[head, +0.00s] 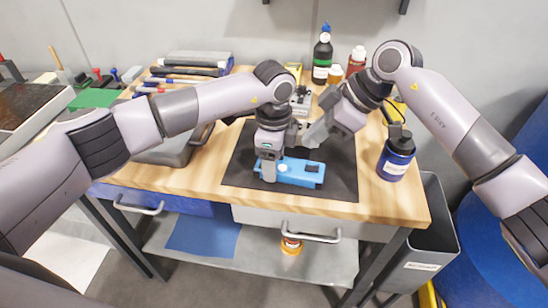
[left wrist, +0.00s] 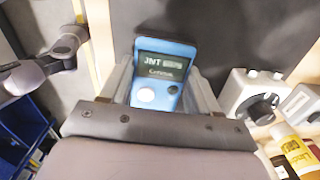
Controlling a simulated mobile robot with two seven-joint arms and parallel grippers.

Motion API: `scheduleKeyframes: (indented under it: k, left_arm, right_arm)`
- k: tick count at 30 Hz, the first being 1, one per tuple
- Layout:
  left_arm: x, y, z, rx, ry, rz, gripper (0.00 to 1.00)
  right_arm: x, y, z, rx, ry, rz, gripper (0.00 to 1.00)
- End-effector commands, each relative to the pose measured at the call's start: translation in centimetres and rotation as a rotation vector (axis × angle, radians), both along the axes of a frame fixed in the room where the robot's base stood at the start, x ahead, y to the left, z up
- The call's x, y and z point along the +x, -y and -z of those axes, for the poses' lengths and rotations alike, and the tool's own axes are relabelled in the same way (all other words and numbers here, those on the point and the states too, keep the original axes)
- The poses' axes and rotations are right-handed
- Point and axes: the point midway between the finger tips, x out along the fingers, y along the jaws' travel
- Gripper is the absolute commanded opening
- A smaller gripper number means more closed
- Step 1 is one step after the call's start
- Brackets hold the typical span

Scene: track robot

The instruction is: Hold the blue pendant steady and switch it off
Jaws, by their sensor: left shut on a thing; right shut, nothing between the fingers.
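The blue pendant (head: 302,173) lies on the dark mat (head: 340,150) on the wooden bench. In the left wrist view the pendant (left wrist: 168,72) shows a label panel, a round white button (left wrist: 146,95) and a smaller button (left wrist: 173,89). My left gripper (head: 269,172) is shut on the pendant, near its left end in the head view. Its fingers stand on both sides of the pendant in the left wrist view. My right gripper (head: 306,140) is shut and empty just behind the pendant; its tips are partly hard to make out.
A dark blue bottle (head: 396,156) stands right of the mat. A grey case (head: 172,151) and tools lie left. A grey bin (head: 433,215) stands beside the bench.

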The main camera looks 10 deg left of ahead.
Motion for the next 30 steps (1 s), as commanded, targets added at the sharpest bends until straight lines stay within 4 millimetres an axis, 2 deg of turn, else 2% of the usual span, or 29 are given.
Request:
scheduleKeyframes:
  k: [2, 3, 5, 13, 17, 20, 30]
  left_arm:
    - [0.0, 0.0, -0.1, -0.001, 0.001, 0.0, 0.12]
    - [0.0, 0.0, -0.1, -0.001, 0.001, 0.0, 0.71]
    - [0.0, 0.0, -0.1, -0.001, 0.001, 0.0, 0.9]
    - [0.0, 0.0, 0.0, -0.001, 0.001, 0.0, 0.91]
    - [0.1, 0.0, -0.8, -0.001, 0.002, 0.0, 0.91]
    - [0.1, 0.0, -2.2, -0.002, 0.003, 0.0, 0.91]
    - [0.1, 0.0, -9.3, 0.0, 0.004, 0.0, 0.91]
  right_arm:
    - [0.0, 0.0, 0.0, 0.0, 0.0, 0.0, 0.0]
    - [0.0, 0.0, 0.0, 0.0, 0.0, 0.0, 0.0]
    - [0.0, 0.0, 0.0, 0.0, 0.0, 0.0, 0.0]
    - [0.0, 0.0, 0.0, 0.0, 0.0, 0.0, 0.0]
    - [0.0, 0.0, 0.0, 0.0, 0.0, 0.0, 0.0]
    - [0.0, 0.0, 0.0, 0.0, 0.0, 0.0, 0.0]
    - [0.0, 0.0, 0.0, 0.0, 0.0, 0.0, 0.0]
